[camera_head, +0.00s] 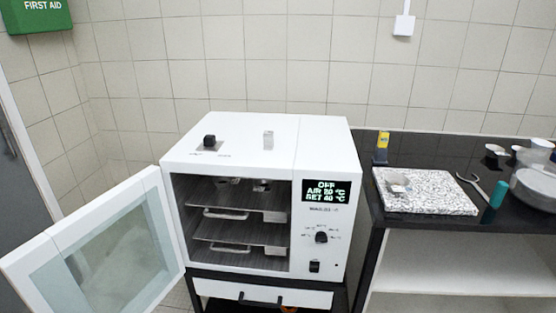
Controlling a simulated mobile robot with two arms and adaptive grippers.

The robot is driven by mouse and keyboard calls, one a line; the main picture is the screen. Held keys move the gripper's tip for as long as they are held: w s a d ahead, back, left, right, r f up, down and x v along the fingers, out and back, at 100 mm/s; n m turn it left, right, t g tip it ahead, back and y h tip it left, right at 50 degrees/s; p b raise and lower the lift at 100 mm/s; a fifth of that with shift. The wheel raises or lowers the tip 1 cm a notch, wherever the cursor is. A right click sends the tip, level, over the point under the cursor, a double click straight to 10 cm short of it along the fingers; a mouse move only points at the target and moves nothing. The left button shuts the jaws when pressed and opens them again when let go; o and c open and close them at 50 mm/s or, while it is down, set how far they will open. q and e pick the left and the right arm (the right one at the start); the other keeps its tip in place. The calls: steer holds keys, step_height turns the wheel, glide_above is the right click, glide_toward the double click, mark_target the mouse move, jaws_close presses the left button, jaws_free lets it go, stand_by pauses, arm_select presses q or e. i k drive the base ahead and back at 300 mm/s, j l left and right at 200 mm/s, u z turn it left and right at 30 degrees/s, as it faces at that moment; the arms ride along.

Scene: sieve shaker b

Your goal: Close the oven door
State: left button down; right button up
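The white oven (256,143) stands in the middle of the view on a dark stand. Its door (55,238) is hinged on the left side of the opening and swung wide open toward the lower left, with a white frame around a glass pane. Inside the oven, wire shelves (228,216) with pale handles show, and small items sit near the upper shelf. The display on the right panel reads OFF, AIR 20 °C, SET 40 °C. Neither of my grippers is in view.
A drawer (262,296) with a dark handle sits below the oven. At right, a black counter (435,228) holds a speckled board (437,204), a wrench-like tool (473,190), a teal cylinder (499,194) and metal pans (538,187). A grey door (12,190) is at far left.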

mark_target(37, 270)
steer(key=j+u, duration=0.15)
steer(key=u, duration=0.25)
steer(key=j+u, duration=0.1)
steer(key=u, duration=0.3)
steer(key=j+u, duration=0.15)
steer(key=u, duration=0.25)
